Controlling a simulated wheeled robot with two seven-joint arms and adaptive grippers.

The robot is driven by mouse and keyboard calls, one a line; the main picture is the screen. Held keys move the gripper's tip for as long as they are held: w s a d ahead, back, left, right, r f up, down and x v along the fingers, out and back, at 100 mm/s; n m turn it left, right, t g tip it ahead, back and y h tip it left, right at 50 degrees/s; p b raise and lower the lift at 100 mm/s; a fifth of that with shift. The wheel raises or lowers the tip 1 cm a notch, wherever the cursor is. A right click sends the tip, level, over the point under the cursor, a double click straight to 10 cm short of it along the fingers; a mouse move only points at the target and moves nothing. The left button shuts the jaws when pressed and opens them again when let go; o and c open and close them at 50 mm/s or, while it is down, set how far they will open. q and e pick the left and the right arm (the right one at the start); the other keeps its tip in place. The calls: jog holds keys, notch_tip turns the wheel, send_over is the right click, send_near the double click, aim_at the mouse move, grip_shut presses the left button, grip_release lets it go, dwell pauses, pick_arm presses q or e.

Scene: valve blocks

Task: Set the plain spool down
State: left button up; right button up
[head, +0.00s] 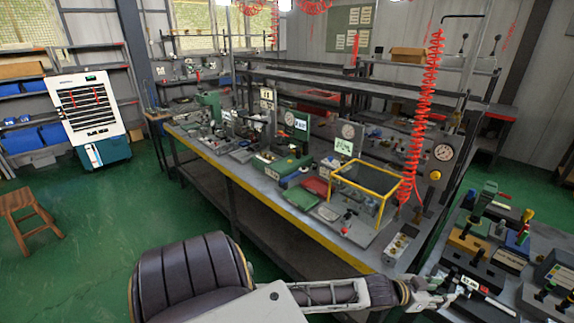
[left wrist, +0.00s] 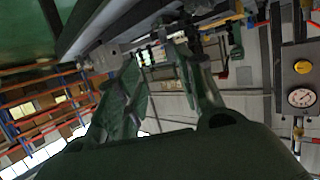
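My left gripper (head: 440,292) is at the lower right of the head view, at the near edge of the right-hand bench. In the left wrist view its two fingers (left wrist: 156,62) stand apart, with background showing between them and nothing clearly held. I cannot make out the plain spool in either view; the small parts around the gripper are too small to tell apart. My right gripper is not in view.
The right-hand bench (head: 550,247) carries several valve blocks and coloured fittings close to the gripper. The long middle bench (head: 290,212) is crowded with gauges and a yellow frame (head: 368,180). A red coiled hose (head: 420,110) hangs above it. A stool (head: 27,215) stands on open green floor.

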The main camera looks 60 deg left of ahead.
pick_arm(q)
jog(key=s+a+f+g+y, duration=0.1)
jog(key=s+a+f+g, duration=0.15)
jog(key=s+f, duration=0.7)
jog(key=s+a+f+n+g+y, duration=0.1)
jog(key=s+a+f+y, duration=0.15)
jog(key=f, duration=1.35)
jog(key=s+a+f+g, duration=0.25)
jog(key=s+f, duration=0.25)
jog(key=f, duration=0.7)
jog(key=s+f+g, duration=0.2)
jog(key=s+f, duration=0.4)
jog(key=s, duration=0.6)
jog(key=s+f+g, duration=0.2)
jog(key=s+f, duration=0.5)
jog(key=s, duration=0.5)
jog(key=s+f+g+y, duration=0.1)
jog(key=s+f, duration=0.5)
jog(key=s, duration=0.7)
jog(key=shift+d+f+g, duration=0.15)
jog(key=shift+d+g, duration=0.15)
jog(key=shift+g, duration=0.5)
